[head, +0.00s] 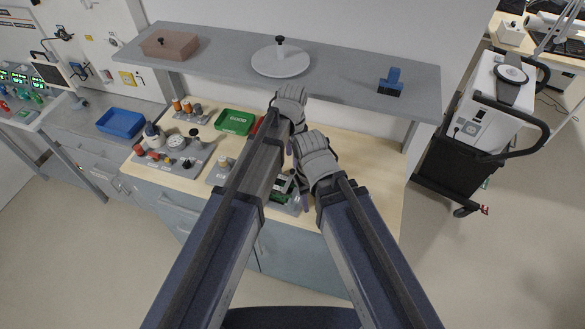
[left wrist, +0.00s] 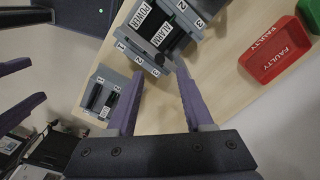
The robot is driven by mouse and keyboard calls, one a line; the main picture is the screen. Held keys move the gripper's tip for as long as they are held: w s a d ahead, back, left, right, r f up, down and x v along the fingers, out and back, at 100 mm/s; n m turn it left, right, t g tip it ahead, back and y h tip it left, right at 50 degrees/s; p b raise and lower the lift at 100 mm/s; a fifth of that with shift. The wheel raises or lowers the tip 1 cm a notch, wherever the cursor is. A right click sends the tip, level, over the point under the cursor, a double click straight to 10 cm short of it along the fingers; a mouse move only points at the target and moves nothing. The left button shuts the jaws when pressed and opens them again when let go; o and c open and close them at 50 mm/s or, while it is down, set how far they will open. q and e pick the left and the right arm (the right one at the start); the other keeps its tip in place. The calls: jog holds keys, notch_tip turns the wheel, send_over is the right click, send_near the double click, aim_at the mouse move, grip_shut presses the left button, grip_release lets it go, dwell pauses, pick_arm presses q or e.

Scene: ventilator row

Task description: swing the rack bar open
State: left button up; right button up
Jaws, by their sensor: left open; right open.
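A grey rack (left wrist: 137,58) with slots numbered 1 to 3 fills the upper middle of the left wrist view. Modules labelled POWER and ALARM (left wrist: 158,28) sit in it. A dark rounded bar or knob (left wrist: 170,36) lies across it; I cannot tell for certain that this is the rack bar. My left gripper (left wrist: 160,73) is open, its fingers on either side of the rack's near edge, contact unclear. In the head view my left gripper (head: 289,135) is above the bench, fingertips mostly hidden. My right gripper (head: 305,185) is lower, open, beside the partly hidden rack (head: 285,188).
A smaller numbered holder (left wrist: 112,88) stands beside the rack. A red FAULTY tray (left wrist: 272,52) and a green tray (head: 235,122) are on the bench (head: 365,160). A shelf (head: 340,85) overhangs the back. The bench's right part is clear.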

aim_at(293, 170)
pick_arm(q)
notch_tip(293, 170, down, 6)
jog(key=b, duration=0.5)
jog(key=shift+f, duration=0.15)
jog(key=shift+c, duration=0.2)
grip_shut()
dwell(1.0)
